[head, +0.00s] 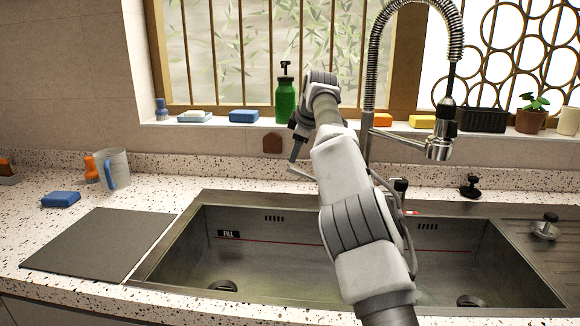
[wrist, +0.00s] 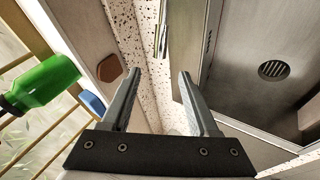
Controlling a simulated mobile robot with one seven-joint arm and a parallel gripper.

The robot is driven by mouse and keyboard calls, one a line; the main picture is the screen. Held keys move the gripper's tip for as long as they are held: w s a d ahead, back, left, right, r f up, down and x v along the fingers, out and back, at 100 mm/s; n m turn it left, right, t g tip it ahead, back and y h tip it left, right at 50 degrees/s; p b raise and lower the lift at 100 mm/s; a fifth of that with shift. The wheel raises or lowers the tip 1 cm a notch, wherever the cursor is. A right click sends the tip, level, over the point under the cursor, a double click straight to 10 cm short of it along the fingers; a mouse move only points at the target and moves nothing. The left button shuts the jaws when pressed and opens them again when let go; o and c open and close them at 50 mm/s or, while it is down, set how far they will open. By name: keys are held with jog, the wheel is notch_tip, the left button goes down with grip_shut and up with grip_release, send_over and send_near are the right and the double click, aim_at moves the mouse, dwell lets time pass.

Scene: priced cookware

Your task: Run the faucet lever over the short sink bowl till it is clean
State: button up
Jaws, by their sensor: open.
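My gripper (head: 295,152) is over the counter strip behind the sink, with its fingers pointing down. In the wrist view my gripper (wrist: 159,82) has its two fingers apart with nothing between them. A slim chrome piece (wrist: 161,28), perhaps the faucet lever, shows beyond the fingertips, apart from them. The coiled faucet (head: 368,85) stands behind my arm, and its spray head (head: 440,148) hangs right of my arm. The steel sink (head: 265,250) shows a drain on each side. My arm hides its middle, so I cannot tell which bowl is the short one.
A green bottle (head: 287,100), sponges and a plant pot (head: 531,120) stand on the windowsill. Black knobs stand behind and right of the sink.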

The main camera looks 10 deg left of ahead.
aim_at(290, 166)
jog(key=shift+p+x, duration=4.15)
jog(key=shift+x, duration=1.45)
jog(key=shift+d, duration=0.1)
grip_shut()
